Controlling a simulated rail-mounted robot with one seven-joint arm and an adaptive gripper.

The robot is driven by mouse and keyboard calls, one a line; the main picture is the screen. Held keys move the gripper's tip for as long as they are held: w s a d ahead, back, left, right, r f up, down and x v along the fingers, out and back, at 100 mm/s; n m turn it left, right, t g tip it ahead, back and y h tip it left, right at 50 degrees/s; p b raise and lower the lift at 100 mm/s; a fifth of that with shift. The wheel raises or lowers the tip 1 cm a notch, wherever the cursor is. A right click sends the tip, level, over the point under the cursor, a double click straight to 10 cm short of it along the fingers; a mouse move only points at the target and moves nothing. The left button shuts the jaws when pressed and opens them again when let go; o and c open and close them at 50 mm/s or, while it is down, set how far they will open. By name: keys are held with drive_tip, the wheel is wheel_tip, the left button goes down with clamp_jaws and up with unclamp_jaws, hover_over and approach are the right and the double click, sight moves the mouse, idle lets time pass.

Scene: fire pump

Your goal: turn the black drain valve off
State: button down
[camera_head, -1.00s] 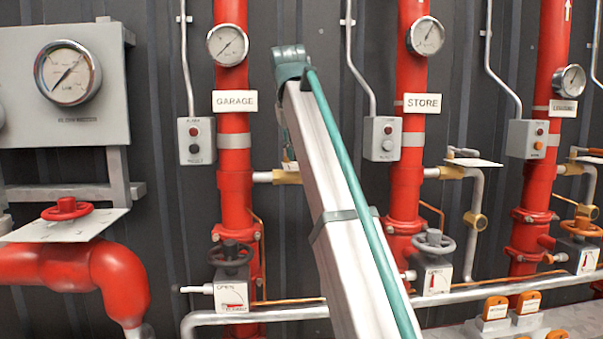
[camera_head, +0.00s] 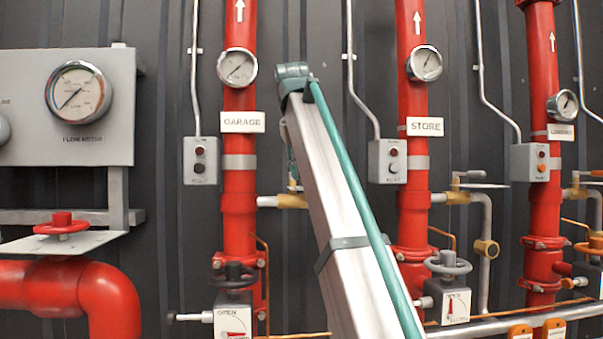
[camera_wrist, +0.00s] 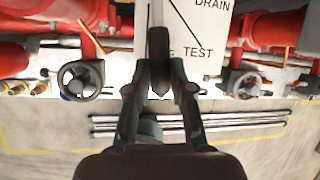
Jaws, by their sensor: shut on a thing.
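In the wrist view, a black lever (camera_wrist: 160,45) stands upright in front of a white sign (camera_wrist: 205,35) reading DRAIN and TEST. I take it as the handle of the drain valve. My gripper (camera_wrist: 161,72) has one finger on each side of it and is shut on its lower end. In the head view, my gripper and this lever are not visible; my pale arm covers the middle.
In the head view, the red GARAGE pipe (camera_head: 239,200) and STORE pipe (camera_head: 413,200) flank my arm. A dark handwheel (camera_head: 233,274) and a grey handwheel (camera_head: 447,264) stand low by them. Metal rods (camera_wrist: 190,122) lie below in the wrist view.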

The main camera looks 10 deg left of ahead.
drive_tip(key=c, duration=1)
unclamp_jaws()
drive_tip(key=p, duration=0.6)
drive_tip(key=shift+d+r, duration=0.2)
drive_tip(key=shift+r, duration=0.05)
